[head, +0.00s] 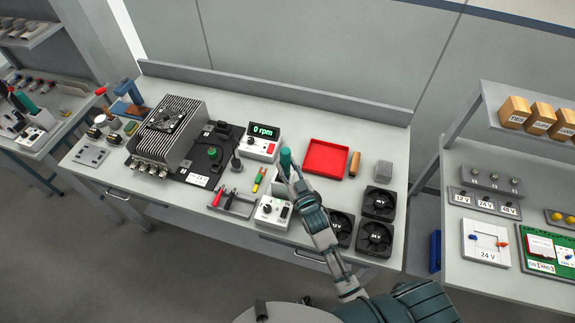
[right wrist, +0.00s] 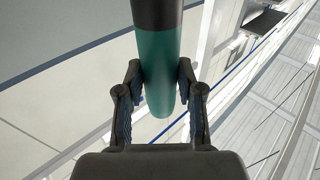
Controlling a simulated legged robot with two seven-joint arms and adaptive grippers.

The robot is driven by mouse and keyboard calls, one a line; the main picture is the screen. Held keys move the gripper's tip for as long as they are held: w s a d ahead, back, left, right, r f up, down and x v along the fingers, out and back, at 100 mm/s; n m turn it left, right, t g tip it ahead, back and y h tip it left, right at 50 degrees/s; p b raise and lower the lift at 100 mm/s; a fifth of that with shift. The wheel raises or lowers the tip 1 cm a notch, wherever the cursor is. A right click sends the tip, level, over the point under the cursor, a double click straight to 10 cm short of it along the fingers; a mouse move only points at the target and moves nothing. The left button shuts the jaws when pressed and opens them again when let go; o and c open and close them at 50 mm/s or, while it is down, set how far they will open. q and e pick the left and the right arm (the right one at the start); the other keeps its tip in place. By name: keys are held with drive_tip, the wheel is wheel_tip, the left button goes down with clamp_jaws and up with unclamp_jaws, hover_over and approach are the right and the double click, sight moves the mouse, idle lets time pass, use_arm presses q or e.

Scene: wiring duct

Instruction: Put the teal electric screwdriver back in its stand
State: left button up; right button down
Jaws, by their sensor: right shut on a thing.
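The teal electric screwdriver (head: 286,158) is in my right gripper (head: 292,175), over the middle of the workbench. In the right wrist view the teal body (right wrist: 160,75), with a black part at the top of the picture, stands between the two fingers of my right gripper (right wrist: 160,88), which are shut on it. A white box with a knob and a dark panel (head: 267,213) is just below the gripper in the head view. A pale block, partly hidden by the gripper, shows behind it; I cannot tell whether either is the stand. My left gripper is not in view.
A red tray (head: 326,157) lies right of the screwdriver, and a white "0 rpm" display unit (head: 262,142) left of it. Black fans (head: 375,238) stand at the right front. A finned metal unit (head: 165,145) fills the left. Clear bench lies beyond the tray.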

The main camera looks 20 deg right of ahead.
drive_tip(key=shift+a+f+b, duration=0.2)
drive_tip(key=shift+f+b, duration=0.1)
drive_tip(key=shift+f, duration=0.6)
drive_tip(key=c, duration=0.7)
unclamp_jaws()
drive_tip(key=shift+d, duration=0.15)
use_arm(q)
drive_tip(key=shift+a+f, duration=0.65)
use_arm(e)
drive_tip(key=shift+o, duration=0.2)
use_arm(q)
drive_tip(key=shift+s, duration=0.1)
use_arm(e)
drive_tip(key=shift+s+f, duration=0.1)
drive_tip(key=shift+s, duration=0.25)
drive_tip(key=s+d+f, duration=0.1)
drive_tip(key=s, duration=1)
drive_tip(key=shift+s+d, duration=0.15)
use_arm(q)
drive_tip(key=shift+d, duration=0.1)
use_arm(e)
drive_tip(key=shift+f, duration=0.15)
